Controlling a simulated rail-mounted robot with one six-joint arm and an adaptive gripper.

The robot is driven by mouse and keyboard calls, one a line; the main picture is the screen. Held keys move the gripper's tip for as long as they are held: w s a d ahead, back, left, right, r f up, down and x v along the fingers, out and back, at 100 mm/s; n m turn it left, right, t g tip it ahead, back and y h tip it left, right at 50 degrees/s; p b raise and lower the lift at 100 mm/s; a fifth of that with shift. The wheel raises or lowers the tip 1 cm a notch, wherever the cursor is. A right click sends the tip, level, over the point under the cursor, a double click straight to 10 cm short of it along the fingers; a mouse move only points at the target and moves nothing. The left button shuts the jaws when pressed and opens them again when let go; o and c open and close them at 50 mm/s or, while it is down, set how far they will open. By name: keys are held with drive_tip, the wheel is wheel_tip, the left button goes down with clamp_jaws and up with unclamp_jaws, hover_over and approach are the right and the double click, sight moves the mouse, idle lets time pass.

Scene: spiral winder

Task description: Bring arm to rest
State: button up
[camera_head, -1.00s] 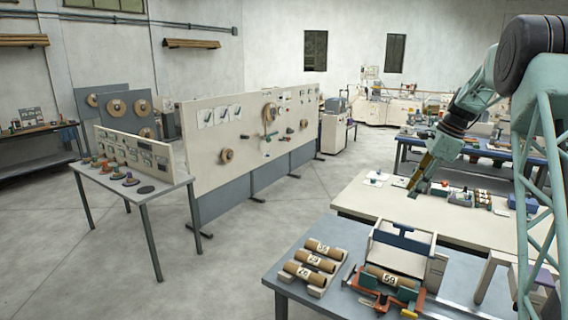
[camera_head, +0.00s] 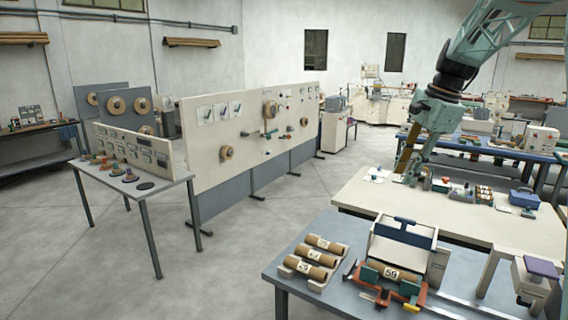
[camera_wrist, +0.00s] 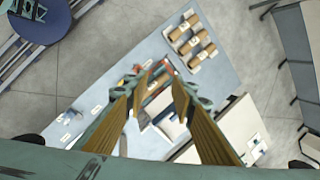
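My gripper (camera_head: 404,162) hangs from my arm above the white table (camera_head: 366,200) in the head view, fingers pointing down. In the wrist view my gripper (camera_wrist: 158,82) has its two long brown fingers spread apart, with nothing held between them. The grey-blue bench (camera_wrist: 110,82) shows far below the fingers. On it, a cardboard tube marked 59 (camera_head: 391,273) lies in an orange-ended holder in front of a white box-like unit (camera_head: 402,243). The fingers partly hide that unit in the wrist view.
A rack of several cardboard tubes (camera_head: 314,257) lies on the bench, left of the unit. A purple-topped stand (camera_head: 541,268) is at the right. Small parts and a blue box (camera_head: 524,198) sit on the white table.

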drive_tip(key=s+a+r+n+h+b, duration=0.15)
drive_tip(key=s+a+n, duration=0.35)
drive_tip(key=s, duration=0.9)
drive_tip(key=s+a+r+n+b, duration=0.1)
drive_tip(key=s+a+n+b, duration=0.2)
drive_tip(key=s+a, duration=0.7)
drive_tip(key=s+f+n+b, duration=0.2)
drive_tip(key=s+f+n, duration=0.2)
drive_tip(key=s, duration=1.1)
drive_tip(key=s+f+n+t+b, duration=0.1)
drive_tip(key=s+f+n+b, duration=0.2)
drive_tip(key=s+f, duration=0.5)
drive_tip(key=s, duration=0.6)
drive_tip(key=shift+s+a+f+n+t+h, duration=0.25)
drive_tip(key=shift+s+a+n+t+h, duration=0.05)
drive_tip(key=shift+s+n+h, duration=0.1)
